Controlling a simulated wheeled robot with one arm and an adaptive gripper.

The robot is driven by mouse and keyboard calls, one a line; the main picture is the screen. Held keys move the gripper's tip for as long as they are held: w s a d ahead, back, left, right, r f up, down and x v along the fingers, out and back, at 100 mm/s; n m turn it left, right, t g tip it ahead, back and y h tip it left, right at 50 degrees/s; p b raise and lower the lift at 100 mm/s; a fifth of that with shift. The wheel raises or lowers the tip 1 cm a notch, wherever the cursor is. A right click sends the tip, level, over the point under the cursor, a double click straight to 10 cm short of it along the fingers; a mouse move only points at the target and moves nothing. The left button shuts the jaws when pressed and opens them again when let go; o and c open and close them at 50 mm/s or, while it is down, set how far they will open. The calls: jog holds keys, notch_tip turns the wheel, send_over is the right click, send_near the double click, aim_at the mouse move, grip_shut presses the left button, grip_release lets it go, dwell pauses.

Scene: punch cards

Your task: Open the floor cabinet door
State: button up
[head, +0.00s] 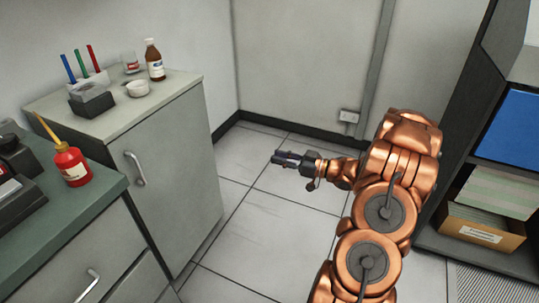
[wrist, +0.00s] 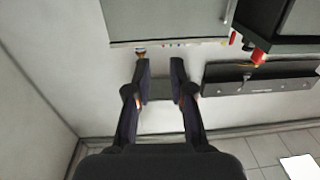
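The floor cabinet (head: 170,165) is a grey unit with a pale top at the left of the head view. Its door is shut, with a silver upright bar handle (head: 135,169) near the door's left edge. In the wrist view, which is upside down, the cabinet door (wrist: 165,18) shows at the top, with its handle (wrist: 228,12) at the right edge. My gripper (head: 277,157) is out over the floor to the right of the cabinet, apart from door and handle. Its two fingers (wrist: 160,72) are apart with nothing between them.
A green-topped drawer unit (head: 85,230) with a red oil bottle (head: 72,166) stands at the near left. Pens, a brown bottle (head: 154,62) and a white bowl (head: 138,88) sit on the cabinet. A dark shelf (head: 470,140) stands right. Tiled floor (head: 240,235) before the cabinet is clear.

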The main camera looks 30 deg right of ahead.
jog(key=shift+x, duration=2)
grip_shut()
jog(key=shift+c, duration=1.8)
grip_release()
jog(key=o, duration=0.4)
jog(key=shift+c, duration=0.2)
jog(key=v, duration=1.2)
